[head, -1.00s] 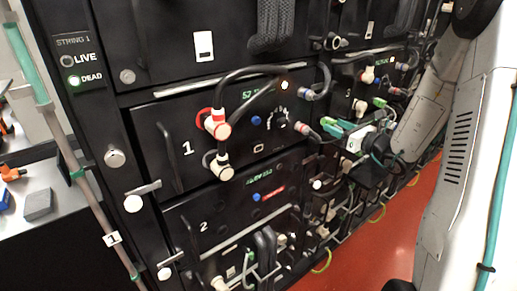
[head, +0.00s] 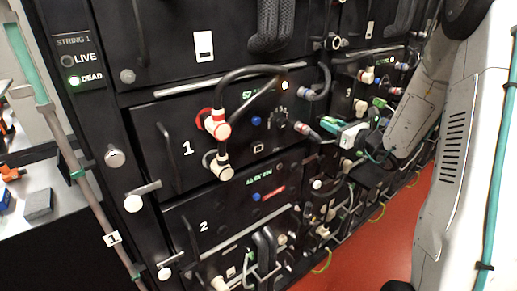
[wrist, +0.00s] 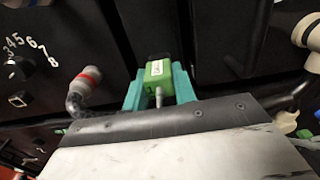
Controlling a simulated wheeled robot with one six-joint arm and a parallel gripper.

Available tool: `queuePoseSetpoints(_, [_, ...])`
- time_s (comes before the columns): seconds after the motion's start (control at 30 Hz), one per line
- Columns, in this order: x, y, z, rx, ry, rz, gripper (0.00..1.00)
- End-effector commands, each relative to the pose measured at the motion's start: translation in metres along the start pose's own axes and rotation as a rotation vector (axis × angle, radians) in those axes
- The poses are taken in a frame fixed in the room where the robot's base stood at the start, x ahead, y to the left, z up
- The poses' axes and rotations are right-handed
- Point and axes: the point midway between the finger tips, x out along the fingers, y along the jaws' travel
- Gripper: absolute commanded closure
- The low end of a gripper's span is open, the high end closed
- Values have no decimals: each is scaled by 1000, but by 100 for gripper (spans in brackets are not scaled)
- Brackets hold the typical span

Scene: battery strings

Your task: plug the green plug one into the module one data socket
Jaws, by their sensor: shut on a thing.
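My gripper (wrist: 158,88) is shut on the green plug (wrist: 155,72), with a teal finger on each side. The plug carries a white label and a pale cable or stem. Its front end points at a dark block on the black panels, and I cannot tell whether they touch. In the head view my gripper (head: 338,137) is just right of module one (head: 150,120), the black unit marked 1. I cannot make out the module one data socket; the gripper and plug may hide it.
A grey cable connector with a red ring (wrist: 86,80) stands out left of the plug, near a numbered dial (wrist: 18,68). Module two (head: 215,215) lies below module one. Black cables loop across module one. The red floor (head: 355,260) is open at lower right.

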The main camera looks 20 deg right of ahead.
Motion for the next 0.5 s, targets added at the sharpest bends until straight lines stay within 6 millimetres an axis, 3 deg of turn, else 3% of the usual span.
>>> queuePoseSetpoints(0.5, [-13, 0, 0, 0, -1, -1, 100])
